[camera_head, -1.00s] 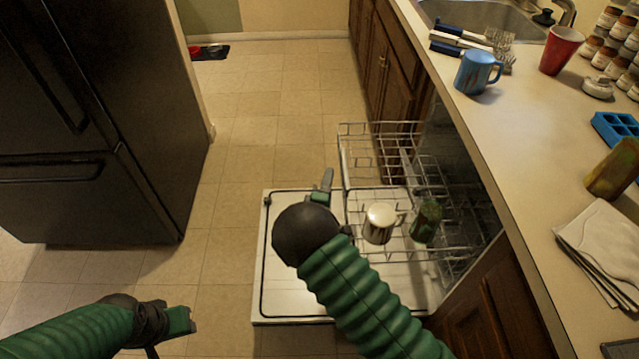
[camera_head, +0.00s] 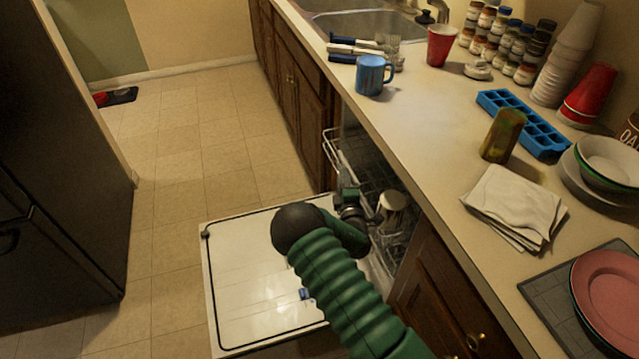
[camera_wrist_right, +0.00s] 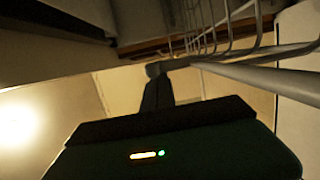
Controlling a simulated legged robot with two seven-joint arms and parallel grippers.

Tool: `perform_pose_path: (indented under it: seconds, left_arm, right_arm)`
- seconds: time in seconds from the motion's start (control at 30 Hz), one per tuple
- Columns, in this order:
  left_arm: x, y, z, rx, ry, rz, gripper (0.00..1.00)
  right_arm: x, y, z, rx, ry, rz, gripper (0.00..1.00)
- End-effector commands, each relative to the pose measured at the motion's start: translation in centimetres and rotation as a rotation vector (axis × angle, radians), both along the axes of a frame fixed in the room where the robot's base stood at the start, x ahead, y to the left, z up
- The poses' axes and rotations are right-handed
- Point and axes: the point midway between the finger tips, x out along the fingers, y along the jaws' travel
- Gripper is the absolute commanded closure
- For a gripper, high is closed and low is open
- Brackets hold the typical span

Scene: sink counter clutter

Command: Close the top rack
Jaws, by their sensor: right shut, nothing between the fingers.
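The dishwasher's top rack (camera_head: 332,150) is a grey wire basket, now mostly inside the dishwasher under the counter, with its front edge still showing outside. A light-coloured mug (camera_head: 392,205) sits in it. My right gripper (camera_head: 349,192) is shut and empty at the rack's front side, above the open door. In the right wrist view the shut fingers (camera_wrist_right: 155,72) are beside the rack's front bar (camera_wrist_right: 225,68); whether they touch cannot be told. My arm hides part of the rack. My left gripper is out of view.
The open dishwasher door (camera_head: 240,285) lies flat below my right arm, with a small blue item (camera_head: 306,294) on it. The counter edge runs close to the right. A blue mug (camera_head: 372,76) and ice tray (camera_head: 525,125) stand on the counter.

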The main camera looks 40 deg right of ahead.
Motion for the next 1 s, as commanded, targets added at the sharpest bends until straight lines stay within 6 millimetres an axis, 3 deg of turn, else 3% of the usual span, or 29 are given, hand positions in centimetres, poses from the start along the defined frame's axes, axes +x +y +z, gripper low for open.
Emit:
perform_pose_path:
  seconds: [0.2, 0.4, 1.0]
  left_arm:
    - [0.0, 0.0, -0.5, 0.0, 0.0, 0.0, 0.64]
    - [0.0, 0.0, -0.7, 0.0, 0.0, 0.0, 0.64]
    - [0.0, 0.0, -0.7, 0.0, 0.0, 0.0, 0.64]
  right_arm:
    - [-1.3, -4.4, -0.1, -0.002, 0.001, -0.002, 1.0]
    - [-1.9, -6.5, 0.0, -0.001, 0.001, -0.001, 1.0]
    - [-2.1, -7.4, 0.0, -0.001, -0.001, 0.001, 1.0]
